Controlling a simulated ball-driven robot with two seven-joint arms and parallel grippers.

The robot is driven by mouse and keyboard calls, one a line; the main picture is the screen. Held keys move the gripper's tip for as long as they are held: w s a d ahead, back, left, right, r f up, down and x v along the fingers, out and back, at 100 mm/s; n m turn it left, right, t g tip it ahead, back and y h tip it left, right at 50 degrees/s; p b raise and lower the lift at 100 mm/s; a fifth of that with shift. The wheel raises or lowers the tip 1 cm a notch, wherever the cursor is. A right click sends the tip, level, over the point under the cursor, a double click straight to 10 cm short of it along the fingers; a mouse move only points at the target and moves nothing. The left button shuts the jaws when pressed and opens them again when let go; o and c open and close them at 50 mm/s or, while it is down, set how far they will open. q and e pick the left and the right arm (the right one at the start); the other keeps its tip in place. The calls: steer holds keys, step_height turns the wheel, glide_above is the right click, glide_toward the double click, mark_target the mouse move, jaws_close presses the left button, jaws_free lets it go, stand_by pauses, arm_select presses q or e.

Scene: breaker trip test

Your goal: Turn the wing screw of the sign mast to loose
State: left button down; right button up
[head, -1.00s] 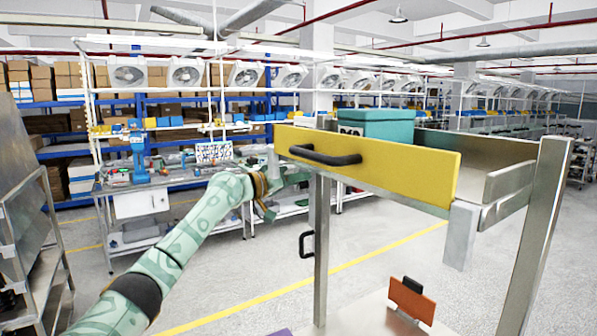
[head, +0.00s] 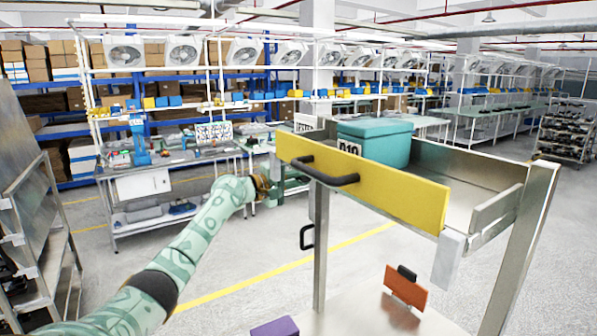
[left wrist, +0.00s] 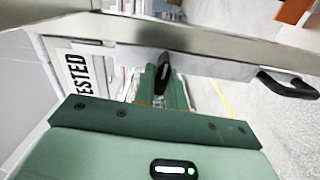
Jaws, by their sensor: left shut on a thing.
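My left gripper (head: 288,186) reaches to the cart's near left post in the head view, and its tip is partly hidden there. In the left wrist view its green fingers (left wrist: 164,92) are shut on a small black piece, which looks like the wing screw (left wrist: 163,70). The piece stands roughly upright between the fingertips, beside a metal bar. A white sign with the word TESTED (left wrist: 77,72) is at the left of that view. The mast itself is hard to make out. My right gripper is in neither view.
A metal cart has a yellow drawer front (head: 390,195) with a black handle (head: 330,175). A teal box (head: 385,145) sits in its top. An orange piece (head: 406,290) and a purple block (head: 275,328) are lower down. A metal rack (head: 40,220) stands left. The floor between is clear.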

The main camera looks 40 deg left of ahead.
arm_select(q)
steer(key=n+p, duration=0.2)
steer(key=n, duration=0.2)
steer(key=shift+n+p, duration=0.35)
steer(key=shift+n, duration=0.05)
steer(key=n+p, duration=0.1)
steer(key=n, duration=0.1)
steer(key=n+p, duration=0.2)
steer(key=n, duration=0.1)
steer(key=shift+d+f, duration=0.1)
steer(key=shift+f, duration=0.1)
steer(key=n+p, duration=0.1)
steer(key=n, duration=0.1)
steer(key=n+p, duration=0.1)
steer(key=n, duration=0.1)
steer(key=n+p, duration=0.1)
steer(key=n, duration=0.1)
steer(key=shift+s+d+f, duration=0.1)
steer(key=shift+d+f, duration=0.1)
steer(key=shift+f, duration=0.05)
steer(key=shift+d+f+n+p, duration=0.15)
steer(key=shift+n+p, duration=0.7)
steer(key=shift+n, duration=0.65)
steer(key=shift+f, duration=0.1)
steer(key=c, duration=1.4)
jaws_free()
steer(key=shift+c, duration=0.2)
steer(key=shift+s, duration=0.1)
